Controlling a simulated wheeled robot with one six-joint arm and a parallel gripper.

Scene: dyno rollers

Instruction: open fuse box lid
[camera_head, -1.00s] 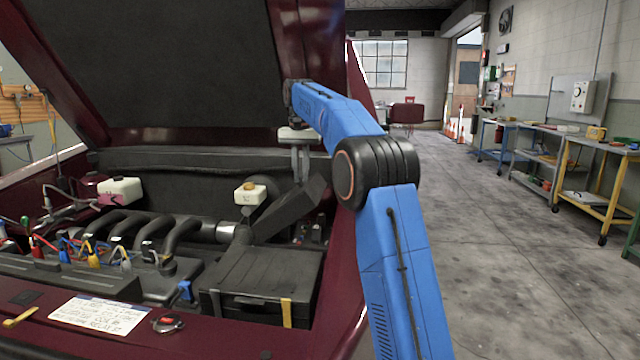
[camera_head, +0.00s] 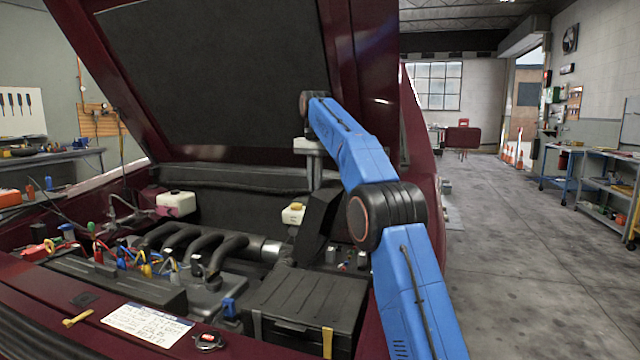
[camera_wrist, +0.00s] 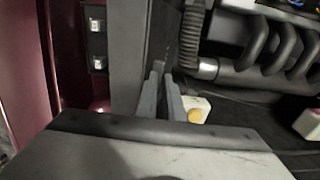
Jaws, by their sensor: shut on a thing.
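The fuse box lid (camera_head: 316,228) is a dark panel raised steeply at the right of the engine bay. The opened fuse box (camera_head: 348,258) shows small fuses or relays just right of its lower part. My gripper (camera_head: 315,180) reaches down to the lid's upper part and is shut on it. In the wrist view the two grey fingers (camera_wrist: 161,96) are close together at the edge of the lid (camera_wrist: 128,50). Fuse box parts (camera_wrist: 96,45) show left of the lid there. The exact finger contact is hard to see.
The raised hood (camera_head: 215,75) hangs above. A white reservoir with a yellow cap (camera_head: 293,214) stands just left of the lid. The black battery (camera_head: 305,300) lies in front, and intake pipes (camera_head: 200,245) lie left. The floor right of the car is clear.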

